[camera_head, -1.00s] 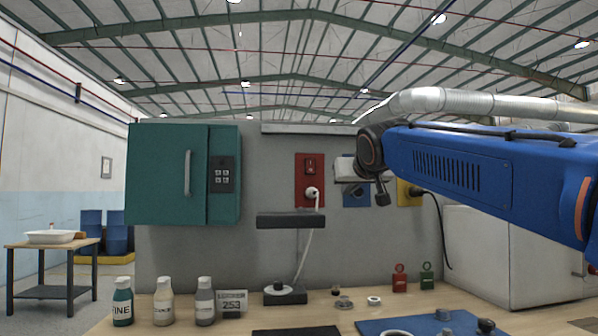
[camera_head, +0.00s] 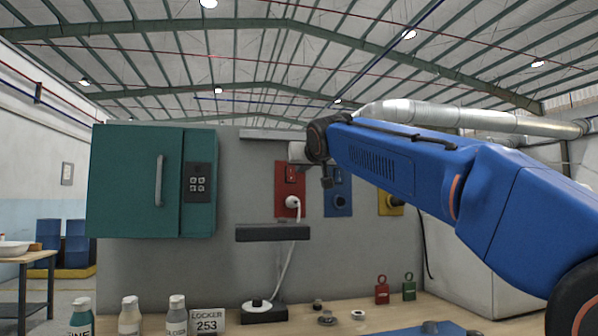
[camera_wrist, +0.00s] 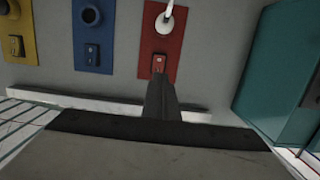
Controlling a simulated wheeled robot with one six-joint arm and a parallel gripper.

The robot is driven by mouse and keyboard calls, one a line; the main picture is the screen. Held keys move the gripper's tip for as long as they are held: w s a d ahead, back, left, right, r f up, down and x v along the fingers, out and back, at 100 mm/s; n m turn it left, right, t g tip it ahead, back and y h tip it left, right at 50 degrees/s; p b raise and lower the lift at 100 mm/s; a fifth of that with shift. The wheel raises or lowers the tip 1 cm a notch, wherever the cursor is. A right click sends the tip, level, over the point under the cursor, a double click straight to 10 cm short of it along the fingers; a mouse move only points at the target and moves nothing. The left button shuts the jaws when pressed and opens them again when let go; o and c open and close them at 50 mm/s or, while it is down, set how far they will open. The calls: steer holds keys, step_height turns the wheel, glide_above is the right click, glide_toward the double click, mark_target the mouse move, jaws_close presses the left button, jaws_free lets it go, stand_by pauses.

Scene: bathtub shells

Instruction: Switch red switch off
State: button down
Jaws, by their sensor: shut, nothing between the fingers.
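The red switch (camera_head: 291,174) is a small rocker at the top of a red panel (camera_head: 281,207) on the grey wall board. A white plug (camera_head: 292,202) with a white cable sits in the socket below it. In the wrist view, which is upside down, the switch (camera_wrist: 159,63) lies just beyond the tips of my gripper (camera_wrist: 159,80). My gripper is shut and empty, pointing at the switch. I cannot tell whether the tips touch it. In the head view my wrist is up beside the switch and the fingertips are not clear.
Blue (camera_head: 338,192) and yellow (camera_head: 391,203) panels are to the right of the red one. A teal locker (camera_head: 135,185) hangs to the left. A dark shelf (camera_head: 272,232) juts out below the red panel. Bottles and small parts stand on the bench below.

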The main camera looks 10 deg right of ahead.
mark_target(291, 180)
steer(key=w, duration=0.4)
steer(key=w+f, duration=0.1)
steer(key=w, duration=0.7)
steer(key=shift+w+f, duration=0.2)
steer(key=shift+f, duration=0.2)
steer(key=shift+w+f, duration=0.2)
steer(key=shift+w, duration=0.1)
steer(key=shift+f, duration=0.1)
